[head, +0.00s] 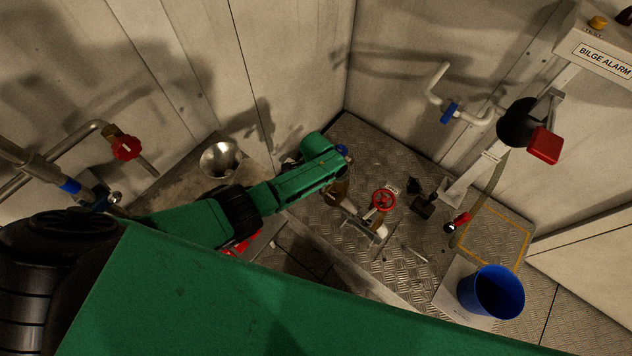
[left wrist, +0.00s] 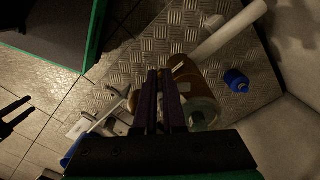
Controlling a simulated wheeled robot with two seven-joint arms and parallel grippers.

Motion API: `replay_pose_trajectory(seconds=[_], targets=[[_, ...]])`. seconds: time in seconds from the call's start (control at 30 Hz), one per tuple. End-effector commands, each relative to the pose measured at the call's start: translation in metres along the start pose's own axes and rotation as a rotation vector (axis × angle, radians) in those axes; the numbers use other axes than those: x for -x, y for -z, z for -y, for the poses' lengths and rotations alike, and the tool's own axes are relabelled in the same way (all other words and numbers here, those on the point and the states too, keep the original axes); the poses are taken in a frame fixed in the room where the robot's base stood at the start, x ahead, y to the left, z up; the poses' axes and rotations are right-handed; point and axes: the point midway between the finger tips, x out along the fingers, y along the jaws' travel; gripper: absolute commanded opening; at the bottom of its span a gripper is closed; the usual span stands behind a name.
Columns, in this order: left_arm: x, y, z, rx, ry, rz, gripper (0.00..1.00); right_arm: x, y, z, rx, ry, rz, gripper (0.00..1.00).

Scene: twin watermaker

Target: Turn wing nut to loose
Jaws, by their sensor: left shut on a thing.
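My left gripper (left wrist: 158,74) shows in the left wrist view as two dark fingers with a narrow gap. They are closed beside a brown cylinder (left wrist: 185,72) with a pale greenish end. The wing nut itself cannot be made out; the fingertips hide what sits between them. In the head view my green left arm reaches in from the left and its wrist covers the left gripper. The brown cylinder (head: 339,193) shows just below that wrist. A black two-pronged shape at the left edge of the left wrist view appears to be my right gripper (left wrist: 26,110), prongs apart and empty.
A red handwheel (head: 384,199) stands right of the cylinder on the metal floor plate. A blue bucket (head: 493,292) stands at lower right. A steel funnel (head: 220,159) is left of my arm. A bilge alarm box (head: 600,54) hangs at upper right.

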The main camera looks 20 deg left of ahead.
Motion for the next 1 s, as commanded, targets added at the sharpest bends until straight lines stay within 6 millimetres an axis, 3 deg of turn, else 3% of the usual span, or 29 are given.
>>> replay_pose_trajectory(seconds=[0.5, 1.0], targets=[[0.001, 0.003, -0.010, 0.463, -0.001, -0.001, 0.00, 0.012, 0.001, 0.000, 0.001, 0.000, 0.000, 0.50], [0.001, 0.006, -0.013, 0.672, 0.001, -0.004, 0.00, 0.015, 0.001, -0.001, 0.001, -0.001, 0.001, 0.50]])
